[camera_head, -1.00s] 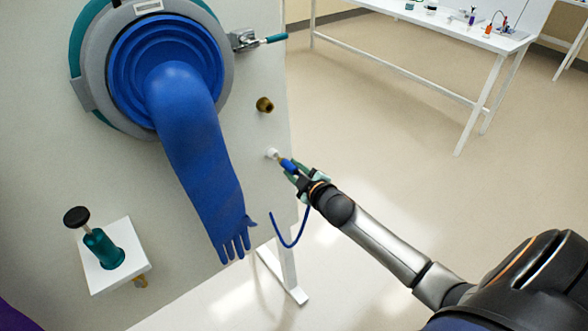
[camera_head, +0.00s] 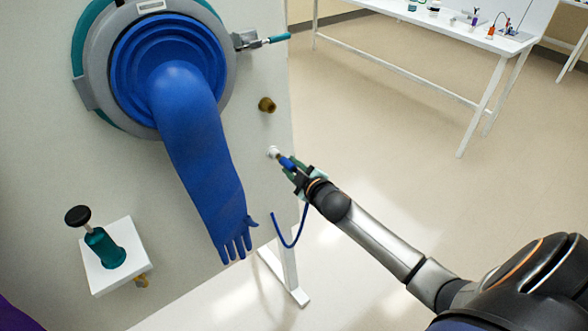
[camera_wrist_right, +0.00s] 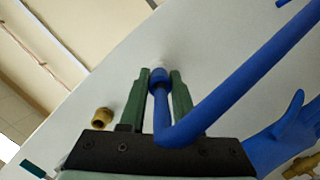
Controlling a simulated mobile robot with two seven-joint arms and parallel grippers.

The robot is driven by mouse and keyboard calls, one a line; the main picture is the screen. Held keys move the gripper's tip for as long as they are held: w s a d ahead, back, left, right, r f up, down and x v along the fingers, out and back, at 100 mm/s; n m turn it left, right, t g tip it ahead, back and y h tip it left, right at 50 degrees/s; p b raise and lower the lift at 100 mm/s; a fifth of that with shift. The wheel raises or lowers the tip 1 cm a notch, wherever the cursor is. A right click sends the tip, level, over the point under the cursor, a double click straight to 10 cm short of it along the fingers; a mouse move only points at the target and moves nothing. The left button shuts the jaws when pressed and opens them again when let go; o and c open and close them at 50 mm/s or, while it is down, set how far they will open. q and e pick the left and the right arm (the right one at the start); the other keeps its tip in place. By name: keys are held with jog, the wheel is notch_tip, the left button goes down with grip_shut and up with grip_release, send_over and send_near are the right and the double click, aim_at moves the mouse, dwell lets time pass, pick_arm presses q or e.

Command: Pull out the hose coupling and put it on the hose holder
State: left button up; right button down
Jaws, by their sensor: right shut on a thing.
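In the right wrist view the coupling (camera_wrist_right: 160,82) lies between the green fingers of my right gripper (camera_wrist_right: 160,88), with the white port (camera_wrist_right: 159,69) just ahead. The blue hose (camera_head: 297,236) hangs from it in a loop. No part is clearly recognisable as the hose holder. My left gripper is not in view.
A brass fitting (camera_head: 267,104) sticks out of the panel (camera_head: 190,220) above the port. A long blue glove (camera_head: 197,150) hangs to the left.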

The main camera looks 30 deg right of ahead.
jog(key=shift+w+a, duration=0.1)
jog(key=shift+w, duration=0.7)
jog(key=c, duration=0.5)
grip_release()
jog(key=shift+f, duration=0.1)
jog(key=shift+c, duration=0.2)
jog(key=v, duration=1.2)
jog(key=shift+s, duration=0.2)
jog(key=s+a+f+m+g+y, duration=0.3)
jog(key=s+a+f+m+g, duration=0.2)
jog(key=s+a+f, duration=1.1)
notch_tip(320, 180, down, 3)
jog(key=s+m, duration=0.1)
jog(key=s, duration=0.1)
jog(key=shift+s+a+g+y, duration=0.2)
jog(key=shift+s+g+y, duration=0.1)
